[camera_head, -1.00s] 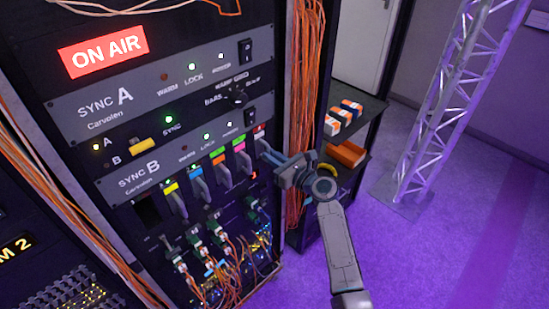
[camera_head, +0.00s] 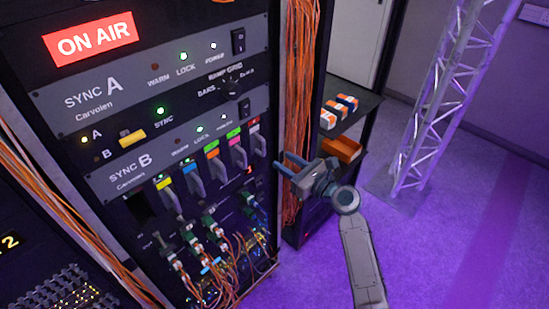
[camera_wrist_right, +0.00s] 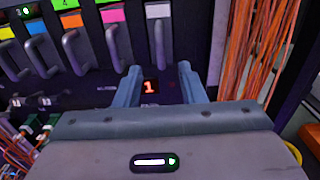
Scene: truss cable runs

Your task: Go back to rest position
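My right gripper (camera_head: 283,164) is in front of the right edge of the equipment rack (camera_head: 262,90), beside the row of coloured-tab modules. In the right wrist view its two fingers (camera_wrist_right: 160,82) are apart with nothing held between them. Beyond them show a module with a white tab (camera_wrist_right: 158,12) and a small red "1" display (camera_wrist_right: 151,87). In the head view the white-tabbed module (camera_head: 255,135) sits in the row, left of the fingertips and apart from them. My left gripper is not in either view.
Orange cable bundles (camera_head: 298,100) hang down the rack's right side. Behind my gripper stands a dark shelf (camera_head: 362,112) with orange and white boxes (camera_head: 340,108) and an orange bin (camera_head: 342,148). A metal truss (camera_head: 440,100) stands farther right. The purple floor (camera_head: 450,250) in front is open.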

